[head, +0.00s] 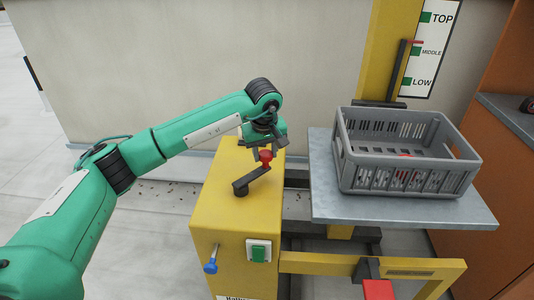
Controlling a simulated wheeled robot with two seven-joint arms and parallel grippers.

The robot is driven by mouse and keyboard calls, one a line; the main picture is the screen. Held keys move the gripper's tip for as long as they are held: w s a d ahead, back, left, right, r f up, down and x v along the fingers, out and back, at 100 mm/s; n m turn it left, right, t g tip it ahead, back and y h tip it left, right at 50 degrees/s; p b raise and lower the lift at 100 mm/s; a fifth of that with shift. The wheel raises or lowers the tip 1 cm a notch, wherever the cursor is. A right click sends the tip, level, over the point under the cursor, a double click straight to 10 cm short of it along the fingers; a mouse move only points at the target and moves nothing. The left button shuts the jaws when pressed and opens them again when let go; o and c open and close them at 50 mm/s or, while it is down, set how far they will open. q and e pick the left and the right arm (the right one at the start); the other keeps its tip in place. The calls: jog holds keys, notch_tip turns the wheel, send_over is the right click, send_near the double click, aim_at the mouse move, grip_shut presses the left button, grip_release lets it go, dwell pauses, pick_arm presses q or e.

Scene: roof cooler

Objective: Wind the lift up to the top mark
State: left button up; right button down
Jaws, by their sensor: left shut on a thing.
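My left gripper (263,146) is shut on the red knob (265,156) of a dark crank (252,179) on top of the yellow winch box (237,198). The lift's grey platform (330,205) carries a grey crate (358,172). Behind it, the yellow mast (389,40) has a white scale (436,60) with green marks reading TOP, MIDDLE and LOW. A red pointer (415,42) on a dark upright rod is a little above the MIDDLE mark and below TOP. My right gripper is not in view.
A blue-tipped lever (211,265) and a green switch (258,252) are on the box's front. A red block (378,289) is by the yellow base frame (430,267). An orange cabinet with a grey worktop (515,118) stands at right. Open pale floor lies left.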

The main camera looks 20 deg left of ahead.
pick_arm(q)
jog(key=shift+w+a+r, duration=0.25)
jog(key=shift+w+a, duration=0.15)
jog(key=shift+a, duration=0.45)
jog(key=shift+w+a, duration=0.25)
jog(key=shift+a, duration=0.6)
jog(key=shift+a, duration=1.1)
